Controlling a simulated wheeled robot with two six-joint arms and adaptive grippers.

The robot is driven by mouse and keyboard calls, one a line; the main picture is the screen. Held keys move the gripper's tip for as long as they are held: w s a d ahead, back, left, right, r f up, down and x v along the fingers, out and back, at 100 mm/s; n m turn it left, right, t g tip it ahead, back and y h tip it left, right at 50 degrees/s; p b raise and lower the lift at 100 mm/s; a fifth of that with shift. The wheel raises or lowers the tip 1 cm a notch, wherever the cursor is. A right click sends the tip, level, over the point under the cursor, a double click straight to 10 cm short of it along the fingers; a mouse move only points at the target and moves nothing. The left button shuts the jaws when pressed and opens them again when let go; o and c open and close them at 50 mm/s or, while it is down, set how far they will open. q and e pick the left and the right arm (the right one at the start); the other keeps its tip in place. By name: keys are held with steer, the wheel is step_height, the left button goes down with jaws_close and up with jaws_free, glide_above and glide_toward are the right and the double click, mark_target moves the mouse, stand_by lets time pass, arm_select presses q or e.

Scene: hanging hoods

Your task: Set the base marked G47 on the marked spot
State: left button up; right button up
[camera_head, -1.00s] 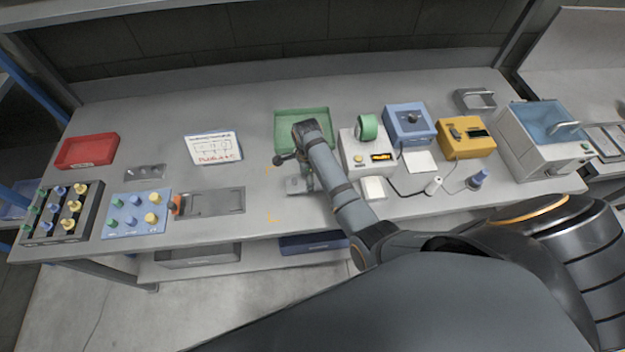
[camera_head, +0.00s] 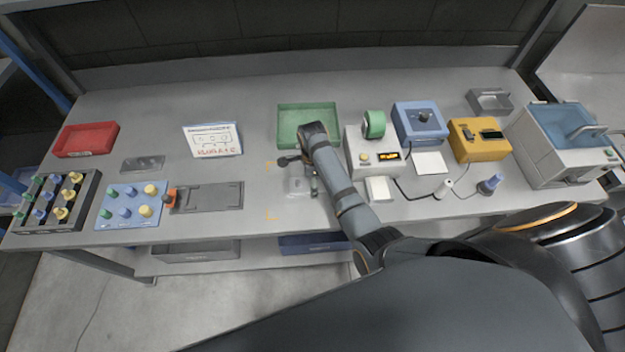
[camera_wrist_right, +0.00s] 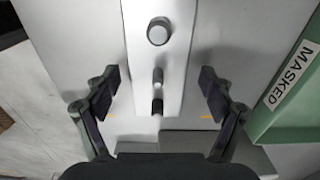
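A pale grey block (camera_wrist_right: 158,72) with a round knob and two small pins lies between the fingers of my right gripper (camera_wrist_right: 160,88) in the right wrist view. The fingers are spread, with a gap on each side of the block. In the head view the pale block (camera_head: 297,186) shows beside my right gripper, which is partly hidden by its own arm. I cannot read G47 on any part. My left gripper is not in view.
A green tray (camera_head: 281,131) stands behind my gripper; its wall (camera_wrist_right: 283,95) reads MASKED. A white device (camera_head: 360,163) stands close at the right. A grey plate (camera_head: 210,196) with an orange-knobbed part lies left. Bare bench shows between the plate and the orange marks.

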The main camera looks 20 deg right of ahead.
steer(key=shift+a+r, duration=0.1)
steer(key=shift+r, duration=0.2)
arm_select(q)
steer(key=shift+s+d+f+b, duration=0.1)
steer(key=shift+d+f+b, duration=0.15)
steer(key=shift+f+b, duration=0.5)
arm_select(e)
step_height(320, 180, up, 12)
steer(key=shift+f, duration=0.15)
